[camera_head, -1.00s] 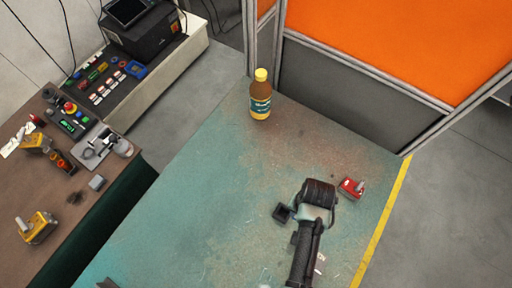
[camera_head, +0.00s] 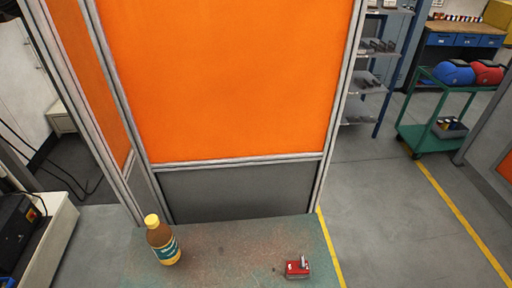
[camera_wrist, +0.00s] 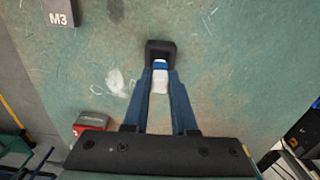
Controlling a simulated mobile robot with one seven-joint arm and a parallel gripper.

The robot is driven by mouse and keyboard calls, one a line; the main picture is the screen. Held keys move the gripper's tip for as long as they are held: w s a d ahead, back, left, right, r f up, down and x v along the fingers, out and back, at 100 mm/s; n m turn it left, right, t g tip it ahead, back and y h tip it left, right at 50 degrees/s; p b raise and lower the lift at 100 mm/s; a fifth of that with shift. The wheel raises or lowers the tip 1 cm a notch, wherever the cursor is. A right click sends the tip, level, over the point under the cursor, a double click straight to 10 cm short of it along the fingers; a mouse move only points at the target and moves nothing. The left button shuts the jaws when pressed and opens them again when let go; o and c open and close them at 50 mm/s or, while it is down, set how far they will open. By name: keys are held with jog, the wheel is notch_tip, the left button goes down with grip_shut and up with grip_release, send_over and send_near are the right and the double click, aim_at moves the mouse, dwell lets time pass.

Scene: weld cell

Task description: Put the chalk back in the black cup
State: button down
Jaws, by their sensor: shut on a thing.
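In the wrist view my gripper (camera_wrist: 161,70) has its two blue fingers shut on the chalk (camera_wrist: 160,83), a short white piece with a blue band at its far end. The black cup (camera_wrist: 160,46), small and square, is right at the fingertips. The chalk's banded end overlaps the cup's near edge in the picture; I cannot tell whether it is inside, above or in front of the cup. The head view shows neither my gripper, the chalk nor the cup.
On the worn green table (camera_wrist: 235,60) stand a red block with a metal top (camera_head: 297,268), a brown bottle with a yellow cap (camera_head: 162,242), and a grey block marked M3 (camera_wrist: 60,12). An orange partition (camera_head: 225,80) rises behind the table.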

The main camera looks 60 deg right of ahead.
jog(key=shift+f+b, duration=1.25)
jog(key=shift+f, duration=0.6)
jog(key=shift+f, duration=0.25)
jog(key=c, duration=0.6)
grip_release()
jog(key=shift+c, duration=0.2)
notch_tip(320, 180, up, 13)
jog(key=shift+f, duration=0.1)
